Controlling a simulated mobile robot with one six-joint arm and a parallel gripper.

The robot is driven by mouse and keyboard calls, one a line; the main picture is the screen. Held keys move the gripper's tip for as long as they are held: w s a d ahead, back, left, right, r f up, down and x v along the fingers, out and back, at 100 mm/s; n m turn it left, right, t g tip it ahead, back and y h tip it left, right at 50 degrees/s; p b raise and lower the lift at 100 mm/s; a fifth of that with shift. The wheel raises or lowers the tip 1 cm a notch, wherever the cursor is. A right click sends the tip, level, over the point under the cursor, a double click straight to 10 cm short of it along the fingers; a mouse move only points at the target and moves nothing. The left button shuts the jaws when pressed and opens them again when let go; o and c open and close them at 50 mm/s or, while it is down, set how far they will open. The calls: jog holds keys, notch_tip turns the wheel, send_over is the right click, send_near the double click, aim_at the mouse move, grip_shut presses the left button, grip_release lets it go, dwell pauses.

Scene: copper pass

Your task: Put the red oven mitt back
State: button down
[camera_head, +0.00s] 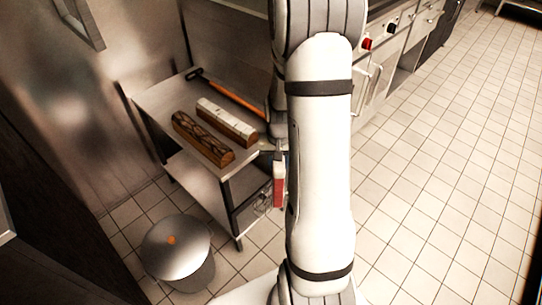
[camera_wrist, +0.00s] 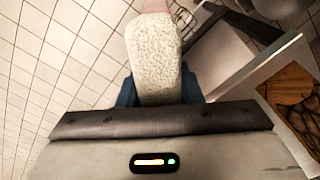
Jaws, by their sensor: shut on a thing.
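The red oven mitt (camera_head: 279,190) hangs from my gripper (camera_head: 279,157) beside the right end of a steel table, apart from the tabletop as far as I can tell. In the head view it shows as a narrow red strip, partly hidden by my arm. In the wrist view its pale, speckled part (camera_wrist: 155,65) sits between the fingers of my gripper (camera_wrist: 158,93), with a pinkish part at the top edge. My gripper is shut on it. Most of the fingers are hidden behind the dark edge of the gripper body.
The steel table (camera_head: 160,98) holds a dark patterned wood log (camera_head: 203,139), a pale-topped log (camera_head: 228,121) and an orange-handled tool (camera_head: 237,96). A lidded metal bin (camera_head: 172,250) stands at the table's front. A stove with knobs (camera_head: 367,43) is behind. The tiled floor at right is clear.

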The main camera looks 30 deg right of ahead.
jog(key=w, duration=0.1)
jog(key=w+a, duration=0.1)
jog(key=w, duration=0.1)
jog(key=shift+w+a+f, duration=0.15)
jog(key=shift+w+f, duration=0.1)
jog(key=shift+f, duration=0.05)
jog(key=shift+f+b, duration=0.25)
jog(key=shift+b, duration=0.1)
jog(key=c, duration=1)
grip_release()
